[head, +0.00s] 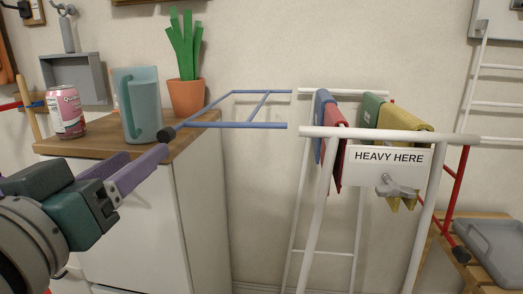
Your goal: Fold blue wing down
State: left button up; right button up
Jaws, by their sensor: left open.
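The blue wing (258,126) is a frame of thin blue bars on the left side of the white drying rack (375,134). It sticks out to the left, about level with the rack's top. A black knob (167,134) is at its near outer corner. My left gripper (146,152) has purple fingers and comes in from the lower left. It is open, with its fingertips close to the knob; I cannot tell whether they touch it. My right gripper is not in view.
A wooden-topped cabinet (98,146) stands behind my left gripper, with a blue-green mug (142,105), a pink can (66,112) and a potted plant (187,97). Cloths hang on the rack near a "HEAVY HERE" sign (388,156). The red wing (457,195) hangs down at right.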

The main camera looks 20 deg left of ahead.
aim_at(160, 141)
pick_arm(q)
jog(key=b+x, duration=0.1)
jog(key=x, duration=0.8)
jog(key=shift+w, duration=0.2)
jog(key=shift+c, duration=0.4)
grip_shut()
dwell(0.7)
